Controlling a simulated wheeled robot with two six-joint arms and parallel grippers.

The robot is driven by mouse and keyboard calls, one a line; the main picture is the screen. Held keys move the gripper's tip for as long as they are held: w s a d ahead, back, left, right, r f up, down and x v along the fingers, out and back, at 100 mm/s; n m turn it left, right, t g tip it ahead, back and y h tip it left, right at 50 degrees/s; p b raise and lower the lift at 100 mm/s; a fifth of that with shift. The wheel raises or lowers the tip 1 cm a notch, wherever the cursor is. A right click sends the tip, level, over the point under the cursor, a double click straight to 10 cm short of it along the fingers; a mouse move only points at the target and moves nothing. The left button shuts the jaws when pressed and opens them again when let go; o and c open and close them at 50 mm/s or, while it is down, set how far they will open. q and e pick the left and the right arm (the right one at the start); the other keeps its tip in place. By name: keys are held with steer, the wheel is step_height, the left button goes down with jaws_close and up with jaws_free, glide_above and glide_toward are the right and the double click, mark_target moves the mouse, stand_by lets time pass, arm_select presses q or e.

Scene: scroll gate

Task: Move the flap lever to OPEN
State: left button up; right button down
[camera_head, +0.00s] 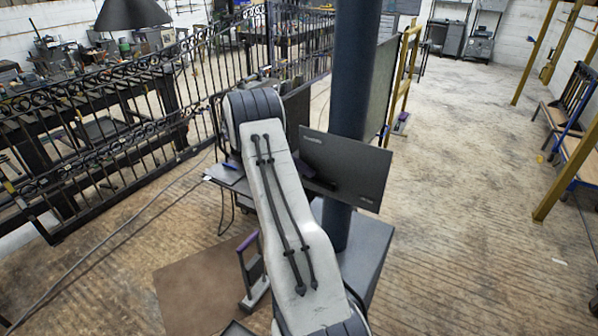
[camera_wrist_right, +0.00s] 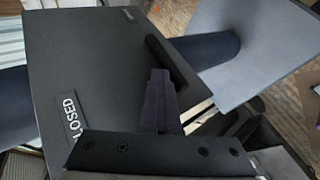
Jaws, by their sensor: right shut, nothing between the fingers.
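A dark flat panel (camera_head: 345,165) stands in front of the blue column in the head view, with small labels too faint to read there. In the right wrist view the panel (camera_wrist_right: 85,65) fills the left and middle, with a CLOSED label (camera_wrist_right: 70,120) at lower left and another small unreadable label (camera_wrist_right: 128,14) at the top. A black bar, which looks like the flap lever (camera_wrist_right: 166,58), stands out near the panel's right edge. My right gripper (camera_wrist_right: 160,80) is shut and empty, its dark purple fingertips beside the bar; contact cannot be told. My left gripper is out of view.
A blue column (camera_head: 352,80) rises behind the panel from a grey plinth (camera_head: 366,260). A black iron gate (camera_head: 100,115) runs along the left. A wooden bench (camera_head: 570,130) stands at the right. The concrete floor (camera_head: 460,180) right of the column is open.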

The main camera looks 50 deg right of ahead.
steer(key=shift+w+a+f, duration=0.1)
steer(key=shift+f, duration=0.15)
step_height(320, 180, up, 5)
steer(key=p, duration=0.2)
steer(key=shift+f+p, duration=0.1)
steer(key=shift+p, duration=0.3)
steer(key=shift+w+a+b, duration=0.3)
steer(key=shift+w+b, duration=0.05)
steer(key=shift+b, duration=0.55)
steer(key=b, duration=0.2)
glide_toward(301, 157)
steer(key=shift+s+a+r, duration=0.3)
steer(key=shift+s+a, duration=0.2)
steer(key=shift+s, duration=0.2)
steer(key=shift+s+a+r, duration=0.3)
steer(key=shift+s+a, duration=0.2)
steer(key=shift+s, duration=0.2)
steer(key=shift+a, duration=0.1)
